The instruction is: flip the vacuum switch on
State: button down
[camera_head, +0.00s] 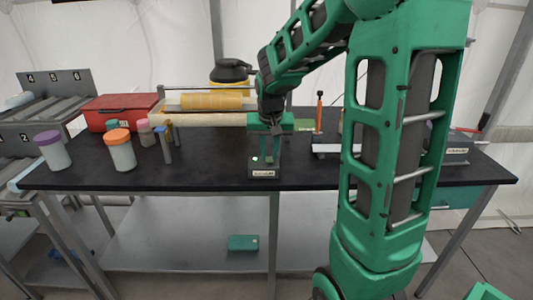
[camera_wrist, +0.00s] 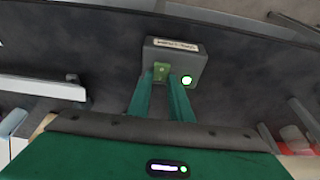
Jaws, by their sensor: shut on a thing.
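The vacuum switch is a small dark grey box (camera_head: 264,174) with a white label, near the front edge of the black table. It also shows in the wrist view (camera_wrist: 188,58). A bright green light (camera_wrist: 186,80) glows on it. My gripper (camera_head: 267,158) reaches down to the box from above. In the wrist view the two green fingers of my gripper (camera_wrist: 162,80) are at a small green piece of the switch (camera_wrist: 161,69) and are shut on it. The fingers partly hide this piece, and its tilt is hard to tell.
The black table (camera_head: 215,179) is bare left of the box. Jars with purple (camera_head: 54,152) and orange (camera_head: 120,150) lids stand at the left, and a red case (camera_head: 120,113) behind them. A yellow roll (camera_head: 205,101) and a pale beam (camera_head: 205,119) lie behind the switch.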

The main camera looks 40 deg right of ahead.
aim_at(268, 161)
jog(key=shift+w+g+y, duration=0.25)
jog(key=shift+g+y, duration=0.05)
jog(key=shift+g, duration=0.1)
jog(key=c, duration=1.6)
grip_release()
jog(key=v, duration=1)
jog(key=shift+r, duration=0.4)
